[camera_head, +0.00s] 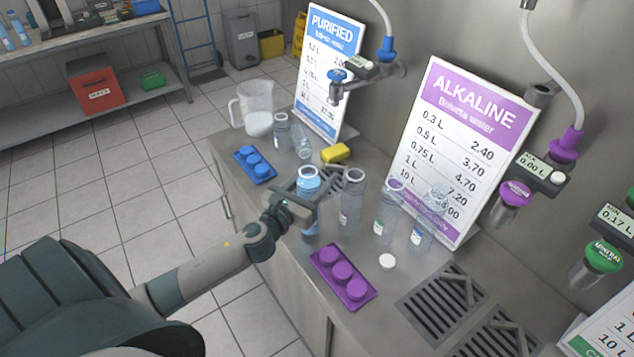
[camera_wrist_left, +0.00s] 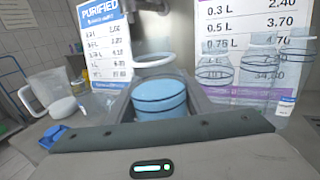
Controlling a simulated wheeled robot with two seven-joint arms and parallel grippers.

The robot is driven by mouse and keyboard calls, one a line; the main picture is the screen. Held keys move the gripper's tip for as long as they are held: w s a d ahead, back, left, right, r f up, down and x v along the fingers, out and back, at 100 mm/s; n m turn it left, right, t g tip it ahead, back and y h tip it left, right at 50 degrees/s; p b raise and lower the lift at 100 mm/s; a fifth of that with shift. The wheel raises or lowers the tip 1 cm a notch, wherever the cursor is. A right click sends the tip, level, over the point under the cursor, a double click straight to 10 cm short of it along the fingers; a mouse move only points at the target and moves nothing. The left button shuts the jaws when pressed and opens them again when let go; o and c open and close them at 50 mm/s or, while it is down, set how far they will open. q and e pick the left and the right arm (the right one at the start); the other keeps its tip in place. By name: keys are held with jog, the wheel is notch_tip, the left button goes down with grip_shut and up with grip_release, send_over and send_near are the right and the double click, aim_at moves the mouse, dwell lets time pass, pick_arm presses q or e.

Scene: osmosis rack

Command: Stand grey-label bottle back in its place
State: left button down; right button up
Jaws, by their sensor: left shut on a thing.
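My left gripper (camera_head: 303,200) is shut around a clear bottle with pale blue in it (camera_head: 308,183). The bottle is upright at the counter's front edge, and I cannot tell whether its base touches the counter. The same bottle shows in the left wrist view (camera_wrist_left: 160,98), open-mouthed, between the fingers (camera_wrist_left: 160,110). The gripper hides part of its body, and I cannot make out its label or its colour. My right gripper is not in view.
A purple cap tray (camera_head: 325,275) and a white cap (camera_head: 387,262) lie in front of the bottles. Price signs (camera_head: 440,150) and dispensers stand along the wall.

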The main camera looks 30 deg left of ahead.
pick_arm(q)
jog(key=shift+f, duration=1)
jog(key=c, duration=0.9)
grip_release()
jog(key=shift+s, duration=0.1)
jog(key=shift+s+b, duration=1.85)
jog(key=shift+s, duration=4.05)
